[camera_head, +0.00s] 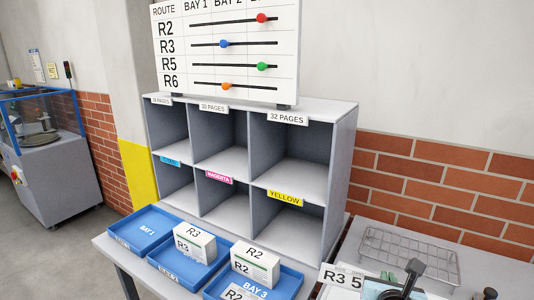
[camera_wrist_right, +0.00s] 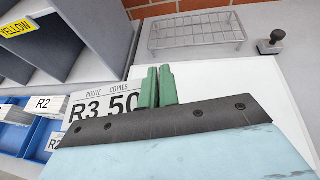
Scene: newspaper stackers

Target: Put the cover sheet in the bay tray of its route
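The cover sheet (camera_head: 343,277) is a white card. In the right wrist view the sheet (camera_wrist_right: 88,110) reads "R3 50" under "ROUTE COPIES". My right gripper (camera_head: 408,272) is at its right side; its green fingertips (camera_wrist_right: 159,72) are close together on the sheet, hiding part of it. The bay 1 tray (camera_head: 120,238) is blue and empty. The middle tray (camera_head: 160,266) holds a box marked R3 (camera_head: 194,243). The bay 3 tray (camera_head: 292,284) holds a box marked R2 (camera_head: 255,262) and a sheet marked R2 (camera_head: 236,293). My left gripper is out of view.
A grey shelf unit (camera_head: 352,125) stands behind the trays. The route board (camera_head: 175,60) above it has the R3 blue bead near the BAY 2 column. A wire rack (camera_head: 408,252) and a dark-handled stamp (camera_wrist_right: 270,42) are on the right table.

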